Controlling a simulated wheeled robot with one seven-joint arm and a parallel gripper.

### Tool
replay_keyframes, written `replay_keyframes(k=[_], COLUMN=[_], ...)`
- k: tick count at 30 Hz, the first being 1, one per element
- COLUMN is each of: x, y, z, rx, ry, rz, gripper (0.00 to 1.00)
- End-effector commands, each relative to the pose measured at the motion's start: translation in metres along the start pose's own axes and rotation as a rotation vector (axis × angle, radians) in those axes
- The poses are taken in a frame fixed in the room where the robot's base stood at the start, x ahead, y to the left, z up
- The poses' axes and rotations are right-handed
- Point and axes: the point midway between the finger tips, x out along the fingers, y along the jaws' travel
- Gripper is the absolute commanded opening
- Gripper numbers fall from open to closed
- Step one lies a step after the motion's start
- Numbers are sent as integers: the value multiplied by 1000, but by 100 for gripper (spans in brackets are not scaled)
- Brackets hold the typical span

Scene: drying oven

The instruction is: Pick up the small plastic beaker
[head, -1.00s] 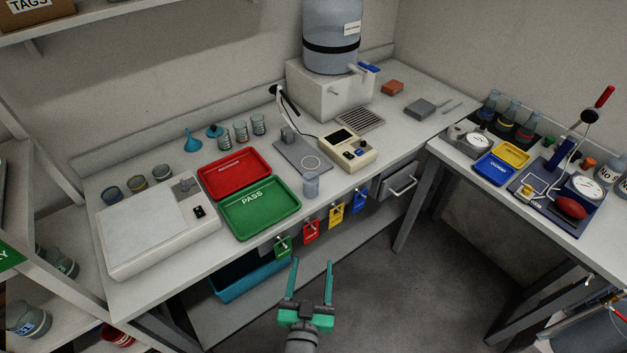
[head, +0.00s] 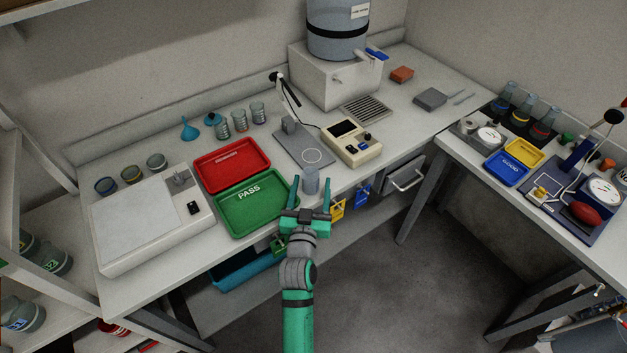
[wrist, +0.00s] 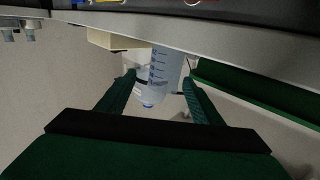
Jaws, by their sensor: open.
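The small plastic beaker (head: 311,181) is clear and pale blue and stands upright near the front edge of the bench, right of the green tray. My gripper (head: 311,193) is open, with one green finger on each side of the beaker. In the wrist view the beaker (wrist: 163,72), with its dark graduation marks, shows between the two fingers (wrist: 160,92), and the picture looks upside down. I cannot tell whether the fingers touch the beaker.
The green PASS tray (head: 219,216) is close to the left, with a red tray (head: 205,181) behind it.

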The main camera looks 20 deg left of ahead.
Motion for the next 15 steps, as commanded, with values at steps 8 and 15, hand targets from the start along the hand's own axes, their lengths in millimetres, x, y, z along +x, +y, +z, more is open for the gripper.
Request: replay_keyframes(k=[8,15], x=[23,48], y=[1,0], z=[0,3], rx=[1,0], ry=[0,0], rz=[2,4], gripper=[60,60])
